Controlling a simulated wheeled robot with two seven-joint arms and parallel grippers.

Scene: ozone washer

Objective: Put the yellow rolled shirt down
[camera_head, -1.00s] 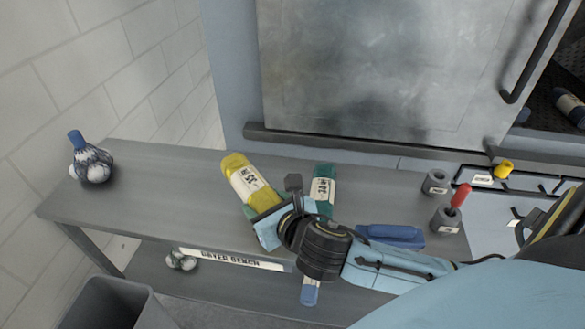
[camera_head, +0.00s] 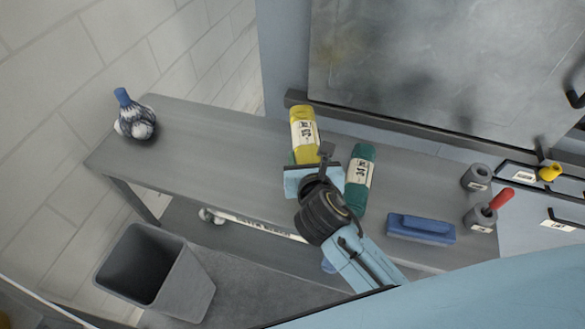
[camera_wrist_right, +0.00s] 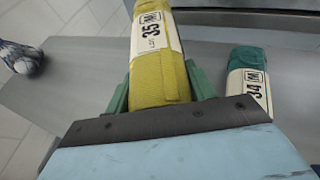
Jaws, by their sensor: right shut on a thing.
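The yellow rolled shirt (camera_head: 304,130), with a white band marked 35, is over the grey bench at its back edge. My right gripper (camera_head: 309,163) is shut on its near end. In the right wrist view the yellow roll (camera_wrist_right: 158,70) sits between the two green fingers (camera_wrist_right: 160,90), its label facing up. I cannot tell whether the roll touches the bench top. My left gripper is not in view.
A green rolled shirt (camera_head: 359,180) marked 34 lies just right of the yellow one. A blue block (camera_head: 420,229), grey holders (camera_head: 478,177) and a red-handled tool (camera_head: 501,198) are further right. A blue-and-white bundle (camera_head: 134,118) is at the bench's left end. A grey bin (camera_head: 190,285) stands below.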

